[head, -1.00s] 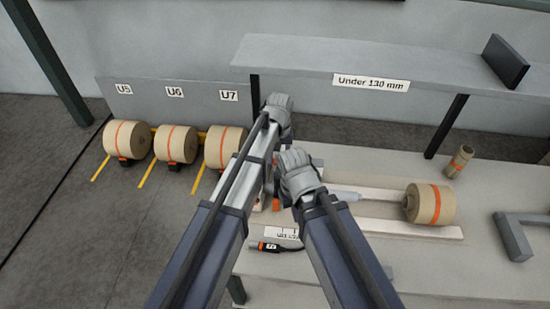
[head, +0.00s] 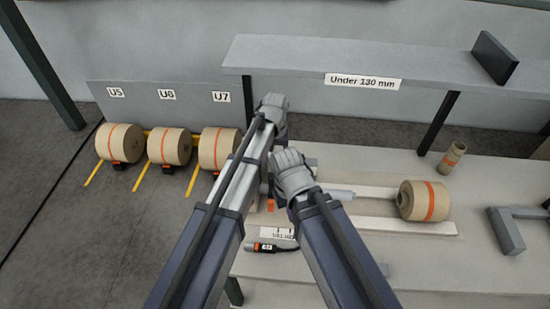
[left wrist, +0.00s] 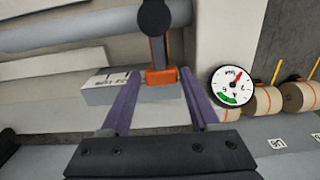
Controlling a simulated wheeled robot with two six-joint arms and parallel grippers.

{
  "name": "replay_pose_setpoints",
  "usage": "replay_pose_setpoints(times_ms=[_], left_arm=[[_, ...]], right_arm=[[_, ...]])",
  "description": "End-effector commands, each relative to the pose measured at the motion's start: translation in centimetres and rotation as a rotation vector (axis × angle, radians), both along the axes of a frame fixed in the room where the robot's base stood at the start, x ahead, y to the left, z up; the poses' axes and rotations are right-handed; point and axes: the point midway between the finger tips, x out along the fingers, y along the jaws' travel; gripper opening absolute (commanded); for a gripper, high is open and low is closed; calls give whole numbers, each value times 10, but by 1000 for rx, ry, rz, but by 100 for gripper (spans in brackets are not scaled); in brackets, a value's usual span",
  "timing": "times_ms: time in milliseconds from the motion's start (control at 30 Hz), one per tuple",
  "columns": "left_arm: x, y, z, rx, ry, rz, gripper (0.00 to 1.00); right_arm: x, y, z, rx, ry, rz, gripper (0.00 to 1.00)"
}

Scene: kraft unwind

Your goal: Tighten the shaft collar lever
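In the left wrist view a lever with a round black knob (left wrist: 155,17) and a dark stem rises from an orange base (left wrist: 161,76), apparently the shaft collar lever. My left gripper (left wrist: 156,73) is open, its two purple fingers apart on either side of the orange base, with gaps showing. In the head view my left gripper (head: 272,110) is above the shaft's left end, and its fingertips are hidden. My right gripper (head: 291,172) is beside it, nearer me; its fingers are hidden. An orange patch (head: 270,206) shows beneath my arms.
A round gauge (left wrist: 232,86) has a red needle and green zone. A black and orange hand tool (head: 270,247) lies on the bench near a white label (head: 277,231). A shelf (head: 300,56) overhangs behind. Several rolls stand at left. A grey bracket (head: 507,232) is at right.

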Motion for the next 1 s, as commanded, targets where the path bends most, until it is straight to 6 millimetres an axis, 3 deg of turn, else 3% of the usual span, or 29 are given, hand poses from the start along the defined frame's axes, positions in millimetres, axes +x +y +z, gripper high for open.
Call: replay_pose_setpoints(times_ms=[133, 567, 1000], left_arm=[[0, 0, 0, 0, 0, 2, 80], [0, 1, 6, 1, 0, 5, 80], [0, 1, 58, 0, 0, 4, 80]], right_arm=[[0, 0, 0, 0, 0, 0, 0], [0, 0, 6, 0, 0, 0, 0], [0, 0, 58, 1, 0, -4, 0]])
